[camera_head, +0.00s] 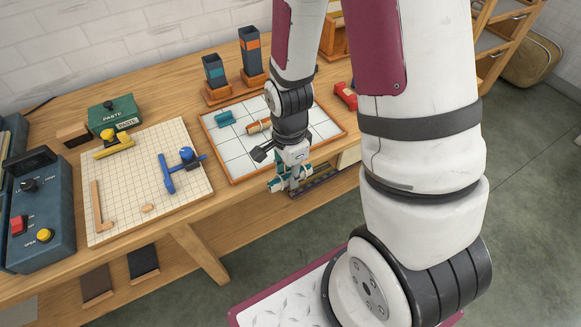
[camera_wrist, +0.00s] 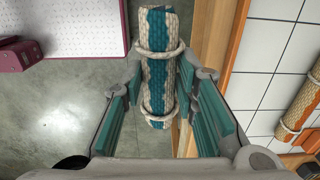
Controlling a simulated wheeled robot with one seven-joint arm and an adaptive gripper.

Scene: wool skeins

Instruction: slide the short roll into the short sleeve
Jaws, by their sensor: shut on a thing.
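My gripper (camera_head: 290,178) is shut on a teal-and-cream striped roll (camera_wrist: 158,72) with two rope loops, over the front edge of the bench. In the wrist view the roll runs lengthwise between the fingers, beyond the bench edge with the floor behind it. Two dark upright sleeves stand on wooden bases at the back: a shorter one (camera_head: 214,72) with a teal band and a taller one (camera_head: 249,50) with an orange band. The held roll is hardly distinguishable in the head view.
A grid board (camera_head: 130,200) with yellow and blue tools lies left of the tray. A green paste box (camera_head: 114,114) and a control box (camera_head: 40,215) are further left. A red object (camera_head: 346,96) lies right of the tray. Tray space in front of its rolls is clear.

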